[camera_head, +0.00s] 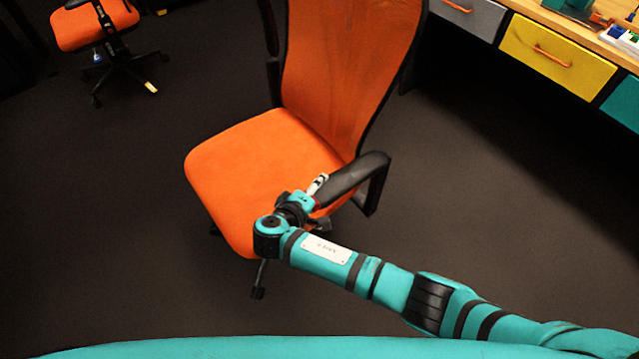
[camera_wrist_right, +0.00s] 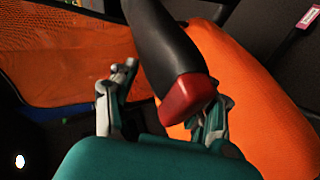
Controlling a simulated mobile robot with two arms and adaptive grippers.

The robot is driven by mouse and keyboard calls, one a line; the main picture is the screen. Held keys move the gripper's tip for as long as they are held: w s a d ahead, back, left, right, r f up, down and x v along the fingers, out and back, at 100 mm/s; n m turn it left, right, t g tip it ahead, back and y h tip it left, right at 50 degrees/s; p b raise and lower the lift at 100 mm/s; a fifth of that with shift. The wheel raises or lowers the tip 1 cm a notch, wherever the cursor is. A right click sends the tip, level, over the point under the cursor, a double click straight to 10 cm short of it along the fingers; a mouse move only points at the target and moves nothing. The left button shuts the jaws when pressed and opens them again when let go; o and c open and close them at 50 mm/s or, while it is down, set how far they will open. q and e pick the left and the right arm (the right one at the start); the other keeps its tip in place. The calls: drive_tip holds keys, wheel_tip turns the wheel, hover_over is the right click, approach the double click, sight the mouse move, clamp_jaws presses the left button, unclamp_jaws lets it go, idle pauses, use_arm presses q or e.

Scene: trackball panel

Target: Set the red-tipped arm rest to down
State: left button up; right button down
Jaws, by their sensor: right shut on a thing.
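The red-tipped arm rest (camera_head: 355,175) is a black padded bar on the right side of the orange office chair (camera_head: 245,165). It reaches forward beside the seat, above a black side support. Its red tip (camera_wrist_right: 187,97) is large in the right wrist view, where the black bar (camera_wrist_right: 165,40) runs up and away. My right gripper (camera_head: 312,192) is at this front end, with a finger on either side of the tip in the wrist view (camera_wrist_right: 170,92), shut on the arm rest. It partly hides the tip in the head view. My left gripper is not in view.
The chair's tall orange mesh back (camera_head: 345,65) rises behind the seat. A second orange chair (camera_head: 95,25) stands at the far left. A desk with a yellow drawer (camera_head: 555,58) is at the upper right. Dark floor (camera_head: 500,210) is clear between chair and desk.

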drive_tip(key=shift+d+f+b, duration=0.15)
drive_tip(key=shift+d+f, duration=0.05)
drive_tip(key=shift+f, duration=0.35)
drive_tip(key=shift+d+f+b, duration=0.15)
drive_tip(key=shift+f, duration=0.35)
drive_tip(key=shift+d, duration=0.1)
drive_tip(key=c, duration=1.1)
unclamp_jaws()
drive_tip(key=shift+o, duration=0.2)
drive_tip(key=shift+w+d+f, duration=0.1)
drive_tip(key=shift+w+f, duration=0.05)
drive_tip(key=shift+s+a, duration=0.2)
drive_tip(key=v, duration=0.7)
drive_tip(key=shift+r, duration=0.45)
drive_tip(key=shift+w+a, duration=0.1)
